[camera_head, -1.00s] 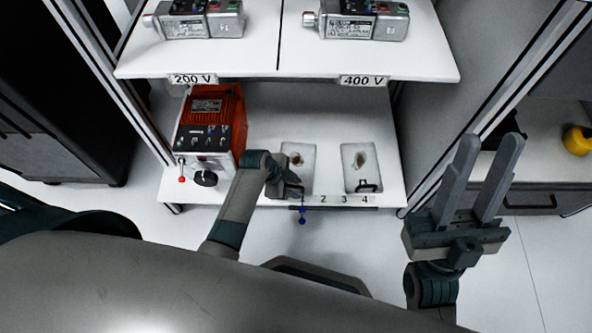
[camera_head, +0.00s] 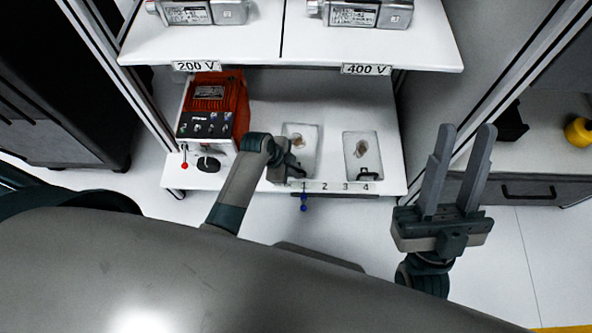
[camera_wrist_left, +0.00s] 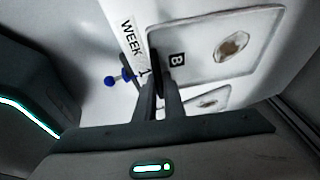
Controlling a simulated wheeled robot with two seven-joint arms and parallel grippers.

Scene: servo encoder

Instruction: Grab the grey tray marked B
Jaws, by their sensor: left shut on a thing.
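The grey tray marked B (camera_wrist_left: 195,42) fills the upper middle of the left wrist view, with a black B label and a brownish lump on it. In the head view this tray (camera_head: 310,160) lies on the lower shelf behind my left gripper (camera_head: 296,172). In the left wrist view my left gripper (camera_wrist_left: 162,78) is shut on the tray's dark handle at its front edge; the fingers hide part of the handle. My right gripper (camera_head: 467,130) is open and empty, right of the shelf.
A second grey tray (camera_head: 370,150) with a black handle lies to the right on the same shelf. A red device (camera_head: 215,105) stands left of the trays. A blue-ended peg (camera_head: 304,205) sticks out at the shelf's front edge. The upper shelf (camera_head: 265,50) holds metal units.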

